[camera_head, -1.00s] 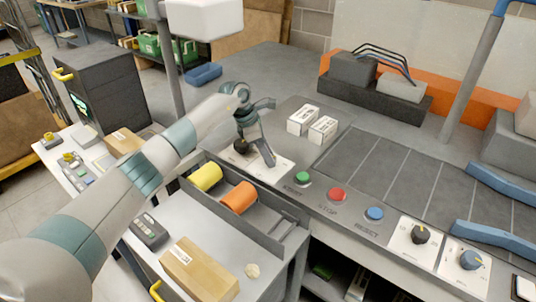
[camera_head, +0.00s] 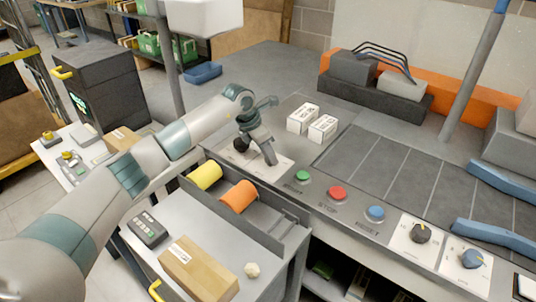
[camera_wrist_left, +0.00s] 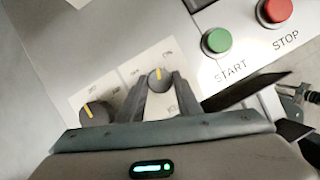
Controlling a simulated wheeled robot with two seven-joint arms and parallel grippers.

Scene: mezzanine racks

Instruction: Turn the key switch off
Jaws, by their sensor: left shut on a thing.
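My left gripper (camera_head: 268,158) is down at the white label plate (camera_head: 286,163) on the grey console. In the left wrist view its two fingers (camera_wrist_left: 160,98) stand on either side of a grey knob (camera_wrist_left: 158,76) with a yellow mark, shut on it. The mark points towards the top of that view, between the small printed labels, which are hard to read. I take this knob to be the key switch; in the head view the gripper hides it. A second dark knob (camera_head: 241,145) sits beside it, also in the left wrist view (camera_wrist_left: 95,113). My right gripper is not in view.
Green start (camera_head: 302,175), red stop (camera_head: 337,192) and blue reset (camera_head: 375,213) buttons lie to the right. Two more knobs (camera_head: 420,233) (camera_head: 472,259) are farther right. Two white boxes (camera_head: 302,118) (camera_head: 323,128) stand behind. Yellow (camera_head: 205,176) and orange (camera_head: 239,196) rolls lie in front.

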